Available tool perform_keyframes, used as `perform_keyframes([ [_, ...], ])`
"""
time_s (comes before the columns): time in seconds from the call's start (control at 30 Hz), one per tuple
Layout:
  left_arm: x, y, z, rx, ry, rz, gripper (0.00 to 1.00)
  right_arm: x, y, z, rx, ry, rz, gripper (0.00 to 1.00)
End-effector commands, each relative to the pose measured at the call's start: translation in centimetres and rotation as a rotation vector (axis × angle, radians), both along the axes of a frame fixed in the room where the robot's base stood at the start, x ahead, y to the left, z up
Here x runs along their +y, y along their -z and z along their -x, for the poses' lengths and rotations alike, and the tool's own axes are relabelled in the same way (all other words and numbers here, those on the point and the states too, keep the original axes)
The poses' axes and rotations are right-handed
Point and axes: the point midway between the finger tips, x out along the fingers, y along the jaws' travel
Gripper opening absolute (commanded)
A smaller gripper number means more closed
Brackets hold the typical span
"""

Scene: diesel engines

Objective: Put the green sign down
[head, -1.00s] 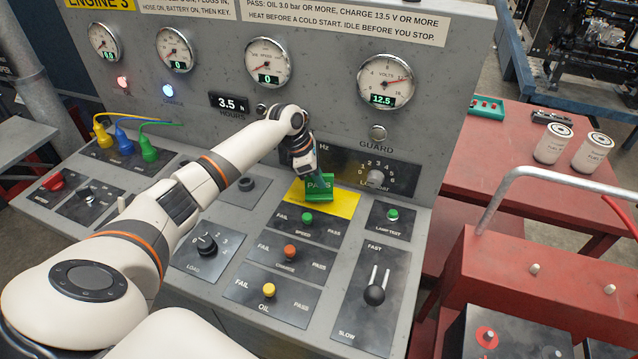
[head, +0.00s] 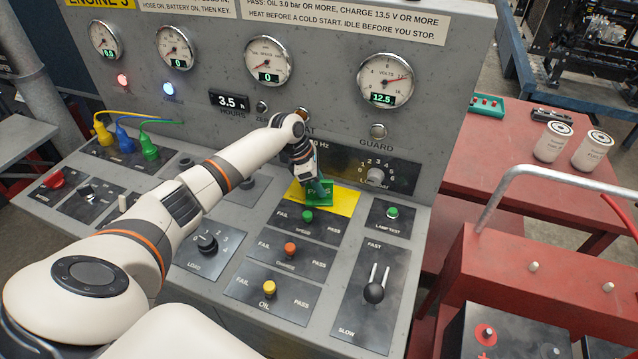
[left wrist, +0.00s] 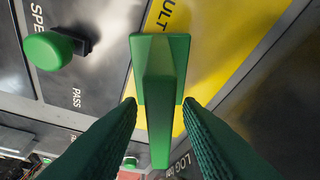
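The green sign (head: 319,193), lettered PASS, stands on the yellow panel (head: 345,203) of the grey console in the head view. My left gripper (head: 316,181) reaches down over it from behind; my arm comes in from the left. In the left wrist view the sign (left wrist: 160,85) stands with its base against the yellow panel (left wrist: 225,35), which shows the letters "ULT". The two fingers of my left gripper (left wrist: 160,112) lie on either side of the sign, with a visible gap on both sides. My right gripper is not in view.
A green button (head: 307,216) on the SPEED plate sits close to the sign's front left. The load-bank knob (head: 375,177) is to the right. Gauges line the upright panel behind.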

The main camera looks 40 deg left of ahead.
Motion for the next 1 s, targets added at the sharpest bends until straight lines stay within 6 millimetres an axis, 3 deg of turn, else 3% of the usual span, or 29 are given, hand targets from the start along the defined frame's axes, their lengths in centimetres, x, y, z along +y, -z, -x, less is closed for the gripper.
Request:
perform_keyframes([
  [0.17,0.7,-2.0,0.4,-0.004,-0.001,-0.001,0.32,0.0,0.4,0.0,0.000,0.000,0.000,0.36],
  [0.6,3.3,-9.9,2.3,-0.002,-0.001,0.000,0.32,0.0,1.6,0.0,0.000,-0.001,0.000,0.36],
  [1.0,3.7,-11.3,2.7,0.000,0.000,0.001,0.32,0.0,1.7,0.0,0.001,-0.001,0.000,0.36],
])
